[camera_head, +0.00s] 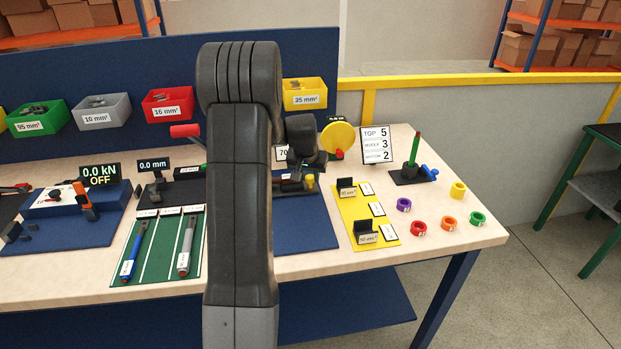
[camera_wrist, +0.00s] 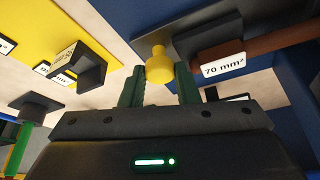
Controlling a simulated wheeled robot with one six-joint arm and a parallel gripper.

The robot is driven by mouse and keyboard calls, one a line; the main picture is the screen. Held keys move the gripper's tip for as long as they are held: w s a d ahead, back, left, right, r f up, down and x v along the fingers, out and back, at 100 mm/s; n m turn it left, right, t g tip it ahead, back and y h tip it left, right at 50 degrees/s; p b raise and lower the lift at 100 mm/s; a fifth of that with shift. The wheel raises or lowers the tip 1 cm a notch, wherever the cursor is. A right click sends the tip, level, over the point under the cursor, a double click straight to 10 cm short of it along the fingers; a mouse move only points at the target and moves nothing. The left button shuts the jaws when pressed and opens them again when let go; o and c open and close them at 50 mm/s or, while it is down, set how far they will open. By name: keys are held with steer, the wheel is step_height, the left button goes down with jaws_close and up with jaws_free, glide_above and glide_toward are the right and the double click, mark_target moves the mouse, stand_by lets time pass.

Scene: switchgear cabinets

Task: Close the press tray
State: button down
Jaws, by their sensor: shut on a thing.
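A small yellow knob (camera_head: 309,182) stands at the right end of a dark low device (camera_head: 290,189) on the blue mat, which I take to be the press tray. My arm hides most of this device, so I cannot tell how far the tray is out. In the wrist view, the yellow knob (camera_wrist: 159,66) is between the two green fingers of my gripper (camera_wrist: 159,86), which is shut on it. Beside it is a dark block labelled 70 mm² (camera_wrist: 222,58) with a brown bar running off to the right.
A yellow board (camera_head: 376,221) with dark holders lies right of the blue mat (camera_head: 303,232). Several coloured rings, including a red one (camera_head: 418,229), lie at the table's right end. A dark stand with a green peg (camera_head: 413,150) is behind them. Bins hang on the blue back panel.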

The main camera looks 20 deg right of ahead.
steer(key=shift+w+r, duration=0.2)
steer(key=c, duration=1.5)
jaws_free()
steer(key=shift+o, duration=0.6)
steer(key=shift+f, duration=0.1)
steer(key=b+v, duration=0.2)
steer(key=v, duration=1.1)
steer(key=shift+s+r, duration=0.15)
steer(key=shift+r, duration=0.2)
steer(key=shift+a+f, duration=0.1)
steer(key=p+x, duration=0.2)
steer(key=x, duration=1.1)
steer(key=shift+f, duration=0.35)
steer(key=shift+s+r, duration=0.1)
steer(key=shift+s, duration=0.1)
